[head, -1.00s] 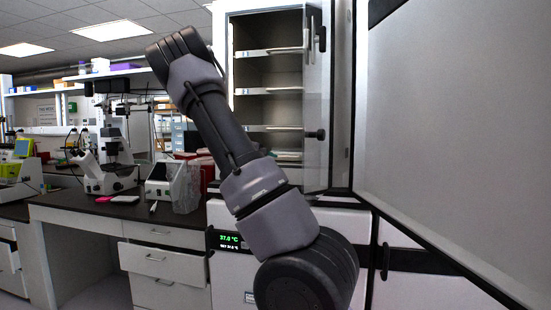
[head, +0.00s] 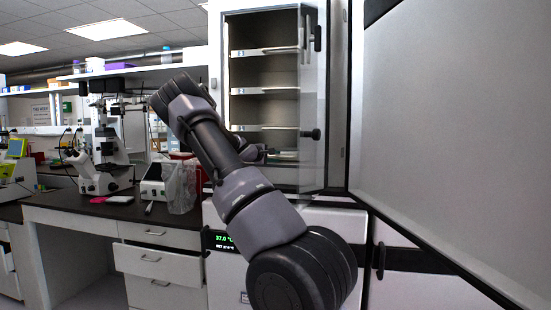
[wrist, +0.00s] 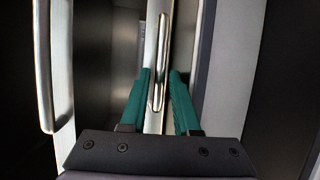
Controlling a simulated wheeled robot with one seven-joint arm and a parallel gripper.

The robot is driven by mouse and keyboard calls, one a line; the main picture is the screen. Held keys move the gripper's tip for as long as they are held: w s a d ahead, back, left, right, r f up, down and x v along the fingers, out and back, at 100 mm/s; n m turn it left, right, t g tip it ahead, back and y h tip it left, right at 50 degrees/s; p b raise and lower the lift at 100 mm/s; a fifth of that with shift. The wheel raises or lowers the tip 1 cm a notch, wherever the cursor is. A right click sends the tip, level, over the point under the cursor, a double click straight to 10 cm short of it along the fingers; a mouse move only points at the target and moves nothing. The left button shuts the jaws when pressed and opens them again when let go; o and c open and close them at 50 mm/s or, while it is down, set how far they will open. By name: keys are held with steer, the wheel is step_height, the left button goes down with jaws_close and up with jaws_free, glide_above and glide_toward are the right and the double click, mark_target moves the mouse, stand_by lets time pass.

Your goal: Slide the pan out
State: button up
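The pan (head: 286,155) appears as a light, flat piece low in the open incubator (head: 265,85), under the lowest shelf; my arm hides part of it. My gripper (head: 258,153) has reached into the incubator's lower part, and its fingertips are hard to make out there. In the wrist view, my gripper (wrist: 160,74) has two teal fingers standing apart. A bright metal edge with a long slot (wrist: 162,45), probably the pan's front, runs between them. A gap shows on the right side, so I see no firm grip. Contact on the left is unclear.
A shelf edge (wrist: 53,70) lies left of the fingers in the wrist view. A clear inner door (head: 314,110) stands open right of the incubator opening. The large outer door (head: 455,130) is swung open further right. A bench with a microscope (head: 103,165) is at left.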

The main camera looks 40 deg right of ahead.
steer(key=shift+d, duration=0.15)
jaws_close()
stand_by(1.4)
